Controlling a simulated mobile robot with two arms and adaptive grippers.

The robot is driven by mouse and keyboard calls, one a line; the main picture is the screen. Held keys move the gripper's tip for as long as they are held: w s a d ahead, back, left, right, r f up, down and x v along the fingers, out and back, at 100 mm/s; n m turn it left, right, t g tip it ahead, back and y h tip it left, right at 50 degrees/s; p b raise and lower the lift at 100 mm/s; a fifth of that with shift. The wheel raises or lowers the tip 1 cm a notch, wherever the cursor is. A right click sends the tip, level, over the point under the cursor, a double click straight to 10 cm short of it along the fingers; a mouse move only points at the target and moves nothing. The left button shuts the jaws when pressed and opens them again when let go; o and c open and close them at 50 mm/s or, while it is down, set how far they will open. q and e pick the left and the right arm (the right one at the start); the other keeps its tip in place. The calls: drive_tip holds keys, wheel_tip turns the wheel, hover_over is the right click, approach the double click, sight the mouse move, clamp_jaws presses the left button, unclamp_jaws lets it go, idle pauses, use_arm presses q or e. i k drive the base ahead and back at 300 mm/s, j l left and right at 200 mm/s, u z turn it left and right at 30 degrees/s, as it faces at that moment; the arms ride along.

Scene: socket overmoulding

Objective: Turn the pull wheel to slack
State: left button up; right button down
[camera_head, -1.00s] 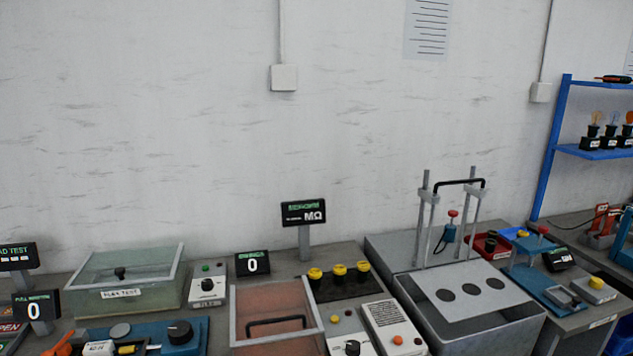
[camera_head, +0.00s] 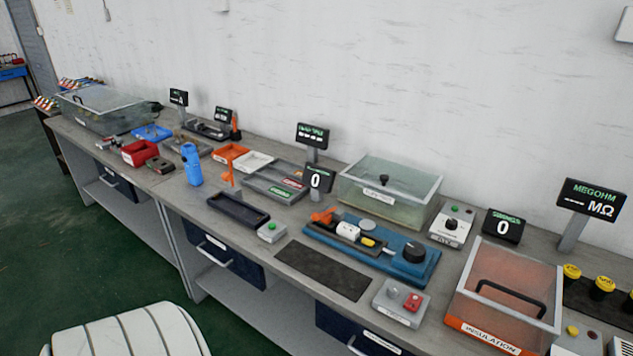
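A black round wheel (camera_head: 414,252) stands on the right end of a blue bench fixture (camera_head: 398,265); it looks like the pull wheel. An orange clamp-like part (camera_head: 323,216) sits at the fixture's left end. A white block (camera_head: 348,231) and a small yellow part (camera_head: 368,242) lie between them. A small display (camera_head: 318,179) behind the fixture reads 0. The wheel's exact setting is too small to tell. Neither of my grippers is in view.
A dark mat (camera_head: 322,270) and a grey button box (camera_head: 401,302) lie in front of the fixture. A glass-lidded box (camera_head: 390,192) stands behind it. An orange insulation box (camera_head: 503,295) stands to the right. Trays and a blue bottle (camera_head: 191,165) are leftward.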

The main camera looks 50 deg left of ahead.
sight(414, 252)
drive_tip(key=i+l+u, duration=0.2)
drive_tip(key=l, duration=0.15)
drive_tip(key=l+u, duration=0.2)
drive_tip(key=l, duration=0.2)
drive_tip(key=i+l+u, duration=0.2)
drive_tip(key=l, duration=0.2)
